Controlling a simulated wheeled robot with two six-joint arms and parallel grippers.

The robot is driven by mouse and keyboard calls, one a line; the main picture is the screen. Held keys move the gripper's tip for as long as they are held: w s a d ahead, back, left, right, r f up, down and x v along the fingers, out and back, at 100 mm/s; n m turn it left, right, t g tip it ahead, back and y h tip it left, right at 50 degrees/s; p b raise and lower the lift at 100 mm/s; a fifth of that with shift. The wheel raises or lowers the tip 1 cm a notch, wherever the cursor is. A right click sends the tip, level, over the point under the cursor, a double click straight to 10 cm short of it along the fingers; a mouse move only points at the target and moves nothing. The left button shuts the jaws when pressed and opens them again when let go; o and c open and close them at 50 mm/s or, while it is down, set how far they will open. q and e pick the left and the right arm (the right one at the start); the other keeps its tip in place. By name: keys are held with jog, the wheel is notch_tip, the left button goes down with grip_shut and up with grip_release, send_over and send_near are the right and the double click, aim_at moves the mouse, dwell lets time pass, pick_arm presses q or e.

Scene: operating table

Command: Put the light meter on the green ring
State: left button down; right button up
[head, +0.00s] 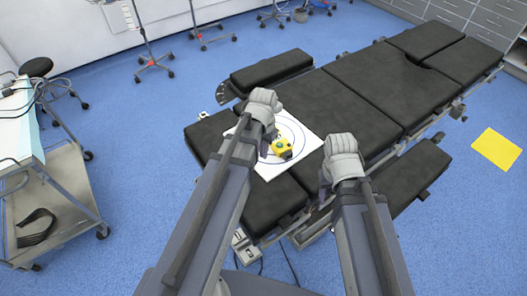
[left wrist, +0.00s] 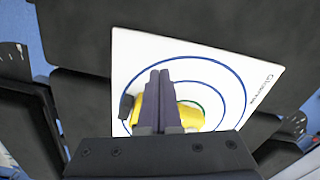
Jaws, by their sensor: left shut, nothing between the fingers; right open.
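The yellow light meter (head: 283,150) lies on a white sheet with printed rings, near the middle of the rings. In the left wrist view the light meter (left wrist: 189,115) shows on both sides of my fingers, with a dark end part at the left. The green ring (left wrist: 199,104) shows only as a short arc beside the meter; the rest is hidden. My left gripper (head: 265,150) is shut and empty, just left of the meter in the head view; its fingers (left wrist: 160,100) cover part of the meter in the wrist view. My right gripper (head: 325,182) is open and empty, right of the sheet.
The white sheet (head: 300,127) has larger blue rings and lies on the black operating table (head: 365,85). A side cart (head: 60,190) stands at left, and wheeled stands are at the back. A yellow square (head: 496,149) lies on the blue floor at right.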

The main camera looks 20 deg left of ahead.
aim_at(274, 144)
pick_arm(q)
jog(key=shift+w+d+f, duration=0.1)
jog(key=shift+w+d, duration=0.1)
jog(key=shift+w, duration=0.45)
jog(key=shift+w+d+f, duration=0.15)
jog(key=shift+w+d, duration=0.05)
jog(key=shift+w, duration=0.45)
jog(key=shift+w+d+f, duration=0.1)
jog(key=shift+w+d, duration=0.1)
jog(key=shift+w, duration=0.45)
pick_arm(e)
jog(key=shift+f, duration=0.4)
pick_arm(q)
jog(key=shift+w+d, duration=0.2)
jog(key=shift+w, duration=0.4)
jog(key=shift+w+d, duration=0.15)
jog(key=shift+w, duration=0.4)
jog(key=shift+s, duration=0.15)
jog(key=shift+s, duration=0.15)
